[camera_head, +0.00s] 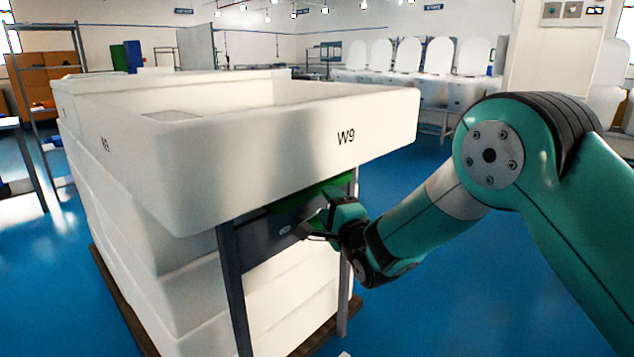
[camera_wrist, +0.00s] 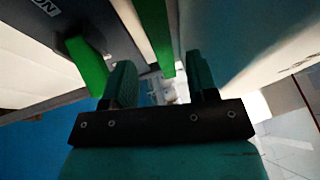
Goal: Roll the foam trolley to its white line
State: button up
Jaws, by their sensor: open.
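A large white tub marked W9 (camera_head: 300,125) sits over a dark grey frame (camera_head: 232,285) with a grey panel (camera_head: 275,238) and a green part (camera_head: 335,186) under its rim. I cannot tell for sure whether this is the foam trolley. My gripper (camera_head: 312,226) is at the panel, below the tub's front rim. In the wrist view my gripper (camera_wrist: 162,82) is open, with a green bar (camera_wrist: 156,32) beyond the gap between its fingers and a green block (camera_wrist: 85,66) to the left. No grip on the bar shows. No white line is in view.
More white tubs (camera_head: 165,270) are stacked on a wooden pallet (camera_head: 115,300) close behind and beside the frame. A grey shelf rack (camera_head: 50,100) stands at the left. Blue floor (camera_head: 400,300) is clear at the right.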

aim_at(317, 189)
jog(key=x, duration=0.6)
jog(key=shift+w+a, duration=0.15)
jog(key=shift+w, duration=0.15)
grip_shut()
